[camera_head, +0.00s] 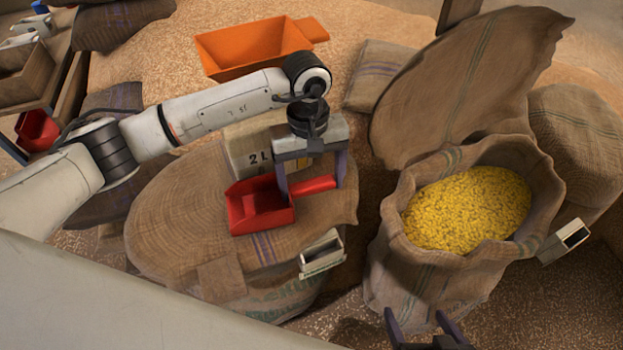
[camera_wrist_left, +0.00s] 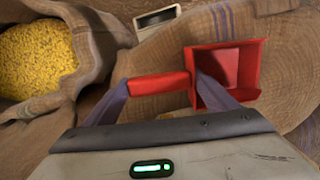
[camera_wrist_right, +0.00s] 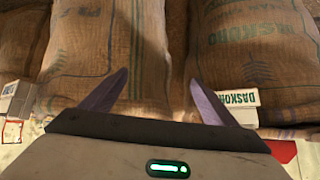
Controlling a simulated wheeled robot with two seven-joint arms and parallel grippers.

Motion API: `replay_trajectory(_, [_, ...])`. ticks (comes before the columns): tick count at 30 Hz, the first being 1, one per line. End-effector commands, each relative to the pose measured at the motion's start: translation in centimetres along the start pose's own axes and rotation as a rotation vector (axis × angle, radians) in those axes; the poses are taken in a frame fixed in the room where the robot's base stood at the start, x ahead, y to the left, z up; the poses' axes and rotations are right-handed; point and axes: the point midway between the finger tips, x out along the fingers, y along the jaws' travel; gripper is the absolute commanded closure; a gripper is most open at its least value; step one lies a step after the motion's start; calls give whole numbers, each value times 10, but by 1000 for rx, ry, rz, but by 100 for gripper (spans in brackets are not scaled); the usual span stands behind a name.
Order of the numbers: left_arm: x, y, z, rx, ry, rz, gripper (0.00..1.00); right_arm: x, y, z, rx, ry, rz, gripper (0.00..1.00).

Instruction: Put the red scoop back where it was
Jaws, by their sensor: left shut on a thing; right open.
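The red scoop (camera_head: 262,210) is over the top of a closed burlap sack (camera_head: 170,220) in the head view. My left gripper (camera_head: 312,186) points down and is shut on the scoop's handle. In the left wrist view, the handle lies between the purple fingers and the scoop's empty-looking tray (camera_wrist_left: 240,65) is to the right. I cannot tell whether the scoop touches the sack. My right gripper (camera_head: 425,322) is open and empty at the bottom of the head view, and its spread fingers show in the right wrist view (camera_wrist_right: 155,90).
An open sack of yellow grain (camera_head: 470,208) stands to the right. A box marked 2L (camera_head: 245,155) sits behind the scoop. An orange bin (camera_head: 255,45) is at the back. Another red container (camera_head: 37,130) is at far left. Small pale boxes (camera_head: 322,253) are on the sacks' sides.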

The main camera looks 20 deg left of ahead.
Motion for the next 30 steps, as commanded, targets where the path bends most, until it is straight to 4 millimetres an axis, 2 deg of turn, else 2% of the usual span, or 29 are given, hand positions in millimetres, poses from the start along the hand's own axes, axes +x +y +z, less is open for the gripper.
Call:
replay_trajectory(5, [4, 0, -1, 0, 1, 0, 52, 4, 1, 4, -1, 0, 1, 19])
replay_trajectory(6, [3, 0, -1, 0, 1, 0, 17, 3, 0, 3, -2, 0, 0, 19])
replay_trajectory(9, [2, 0, -1, 0, 1, 0, 2, 2, 0, 2, -2, 0, 0, 19])
replay_trajectory(20, [-2, 0, 0, -1, 0, -1, 2, -2, 0, -5, -2, 6, -1, 19])
replay_trajectory(30, [-59, 0, -1, 0, 3, 0, 2, -15, 2, -9, 9, -5, 6, 19])
